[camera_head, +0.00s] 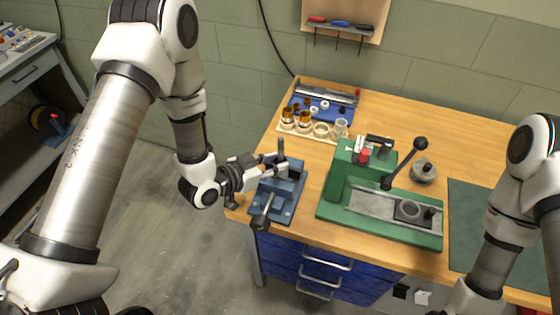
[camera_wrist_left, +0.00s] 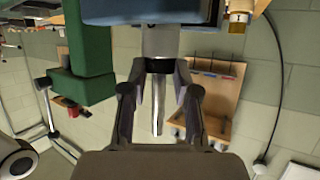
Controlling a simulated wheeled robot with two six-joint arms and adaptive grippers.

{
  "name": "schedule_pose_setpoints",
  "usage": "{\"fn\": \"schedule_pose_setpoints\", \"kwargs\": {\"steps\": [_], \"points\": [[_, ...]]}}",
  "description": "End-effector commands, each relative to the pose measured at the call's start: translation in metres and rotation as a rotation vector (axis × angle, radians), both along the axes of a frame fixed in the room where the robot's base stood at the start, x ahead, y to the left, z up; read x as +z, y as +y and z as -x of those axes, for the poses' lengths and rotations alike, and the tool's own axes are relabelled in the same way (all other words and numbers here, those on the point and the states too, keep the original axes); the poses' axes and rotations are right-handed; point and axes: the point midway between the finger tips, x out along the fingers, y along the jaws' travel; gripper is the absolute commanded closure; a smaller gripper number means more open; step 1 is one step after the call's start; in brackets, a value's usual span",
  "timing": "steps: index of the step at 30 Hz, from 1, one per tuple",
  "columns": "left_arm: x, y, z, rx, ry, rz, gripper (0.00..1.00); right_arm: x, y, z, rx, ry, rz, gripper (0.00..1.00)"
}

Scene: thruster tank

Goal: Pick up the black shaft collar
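My left gripper (camera_head: 282,168) is at the blue vise (camera_head: 284,195) on the table's left side, level with the top of the vise. A grey shaft (camera_head: 281,147) stands upright there. In the left wrist view, which is upside down, the gripper (camera_wrist_left: 158,75) has its two fingers apart, on either side of the silver shaft (camera_wrist_left: 158,115). The vise (camera_wrist_left: 110,10) is at the top of that view. Something dark sits between the fingertips at the shaft's base; I cannot tell whether it is the black shaft collar or whether the fingers touch it. My right gripper is not in view.
A green press (camera_head: 345,185) with a black-knobbed lever stands right of the vise. Behind are a tray of brass and white rings (camera_head: 320,130) and a blue tray (camera_head: 325,112). A dark green mat (camera_head: 475,215) lies bare at the right. The table's left edge is beside the vise.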

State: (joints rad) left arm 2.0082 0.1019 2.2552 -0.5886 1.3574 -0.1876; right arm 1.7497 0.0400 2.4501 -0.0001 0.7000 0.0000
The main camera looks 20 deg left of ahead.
Motion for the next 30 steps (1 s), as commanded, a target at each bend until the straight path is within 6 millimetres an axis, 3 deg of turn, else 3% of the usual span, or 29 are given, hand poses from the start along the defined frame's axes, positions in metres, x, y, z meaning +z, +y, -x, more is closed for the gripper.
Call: {"fn": "schedule_pose_setpoints", "kwargs": {"steps": [8,13,24,30], "points": [[0.000,0.000,0.000,0.000,0.002,-0.001,0.94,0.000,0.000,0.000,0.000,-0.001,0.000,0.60],[0.010,0.000,-0.001,0.001,-0.002,-0.001,0.94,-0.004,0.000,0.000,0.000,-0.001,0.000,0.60],[0.071,0.000,0.000,0.000,-0.005,-0.001,0.94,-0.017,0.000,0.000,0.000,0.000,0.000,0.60],[0.095,0.000,0.000,0.001,-0.002,-0.001,0.94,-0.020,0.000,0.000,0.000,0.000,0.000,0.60]]}}
